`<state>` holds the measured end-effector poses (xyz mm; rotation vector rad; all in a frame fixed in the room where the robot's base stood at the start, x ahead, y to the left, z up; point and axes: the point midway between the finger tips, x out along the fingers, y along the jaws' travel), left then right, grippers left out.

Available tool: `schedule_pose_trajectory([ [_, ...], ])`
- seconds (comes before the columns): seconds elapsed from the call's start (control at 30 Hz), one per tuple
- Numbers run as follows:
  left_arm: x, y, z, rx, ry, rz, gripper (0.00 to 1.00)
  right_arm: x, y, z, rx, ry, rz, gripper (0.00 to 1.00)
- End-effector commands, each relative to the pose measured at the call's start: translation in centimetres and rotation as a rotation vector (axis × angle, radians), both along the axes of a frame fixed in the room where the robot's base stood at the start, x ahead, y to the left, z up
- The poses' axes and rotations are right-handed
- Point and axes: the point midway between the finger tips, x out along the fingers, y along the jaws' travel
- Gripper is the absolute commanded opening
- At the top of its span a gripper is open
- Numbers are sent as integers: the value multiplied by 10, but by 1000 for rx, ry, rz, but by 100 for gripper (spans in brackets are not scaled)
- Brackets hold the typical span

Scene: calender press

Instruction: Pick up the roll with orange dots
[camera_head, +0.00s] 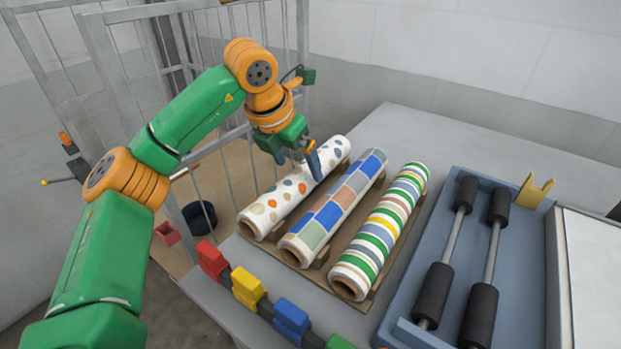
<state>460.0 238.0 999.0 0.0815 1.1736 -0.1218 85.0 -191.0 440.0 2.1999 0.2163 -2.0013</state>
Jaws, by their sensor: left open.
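The roll with orange dots (278,203) is white with orange, grey and tan dots. It lies at the left of three rolls on a brown rack on the grey table. My left gripper (298,166) is open over its far half. One blue finger reaches down on the roll's right side, between it and the patchwork roll (335,208). The striped roll (382,228) lies to the right. My right gripper is out of view.
A blue press frame (450,248) with black rollers stands on the right. Red, yellow, blue and green clips (250,287) line the table's front edge. A metal fence (130,70) stands behind my left arm. A dark bucket (199,217) is on the floor.

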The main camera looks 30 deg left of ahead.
Motion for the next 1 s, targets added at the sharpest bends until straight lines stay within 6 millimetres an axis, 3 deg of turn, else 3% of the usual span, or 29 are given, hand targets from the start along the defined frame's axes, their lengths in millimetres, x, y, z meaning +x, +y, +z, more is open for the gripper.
schedule_pose_trajectory([
  [0.17, 9, -2, -29, -1, 2, 0, 96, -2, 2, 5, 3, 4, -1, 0],
  [0.4, 11, -2, -33, -1, 0, -1, 96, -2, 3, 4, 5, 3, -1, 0],
  [0.47, 11, -2, -33, -1, 0, -1, 83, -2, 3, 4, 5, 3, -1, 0],
  [0.77, 11, -2, -33, -1, 0, -1, 2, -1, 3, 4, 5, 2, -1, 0],
  [1.0, 11, -2, -32, -1, -1, 0, 0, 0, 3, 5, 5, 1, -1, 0],
])
